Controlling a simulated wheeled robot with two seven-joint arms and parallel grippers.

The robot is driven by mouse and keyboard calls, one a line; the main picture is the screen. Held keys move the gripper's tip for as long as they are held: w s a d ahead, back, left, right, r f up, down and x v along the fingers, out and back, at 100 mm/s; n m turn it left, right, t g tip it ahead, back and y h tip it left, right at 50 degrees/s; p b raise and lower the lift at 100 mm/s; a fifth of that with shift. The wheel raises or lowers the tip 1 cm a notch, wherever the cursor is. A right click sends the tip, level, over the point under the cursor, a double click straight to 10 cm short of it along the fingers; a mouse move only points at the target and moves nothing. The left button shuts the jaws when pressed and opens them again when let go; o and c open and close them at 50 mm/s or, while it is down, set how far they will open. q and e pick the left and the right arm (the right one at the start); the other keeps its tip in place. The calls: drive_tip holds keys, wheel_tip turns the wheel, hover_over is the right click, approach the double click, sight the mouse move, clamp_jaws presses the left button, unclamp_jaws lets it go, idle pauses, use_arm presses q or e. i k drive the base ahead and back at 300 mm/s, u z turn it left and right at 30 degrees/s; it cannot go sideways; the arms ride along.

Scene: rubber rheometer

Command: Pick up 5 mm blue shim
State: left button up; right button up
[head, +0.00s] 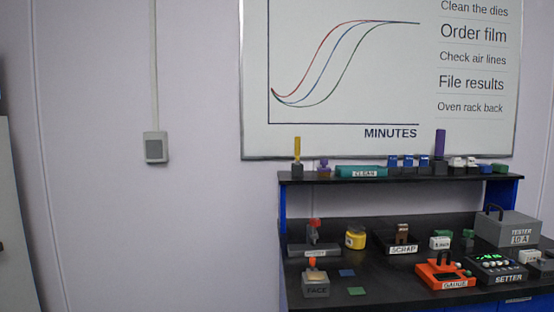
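I cannot tell which piece is the 5 mm blue shim, as no thickness marking is readable. A small flat blue square (347,273) lies on the black bench top, just behind a flat green square (356,292). Several small blue blocks (408,161) also stand in a row on the raised black shelf, right of a teal item marked CLEAN (362,172). Neither of my grippers is in view.
The shelf (330,179) overhangs the bench's back.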

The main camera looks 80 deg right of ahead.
sight(407, 158)
drive_tip(key=u, duration=0.15)
drive_tip(key=k, duration=1.1)
drive_tip(key=z, duration=1.6)
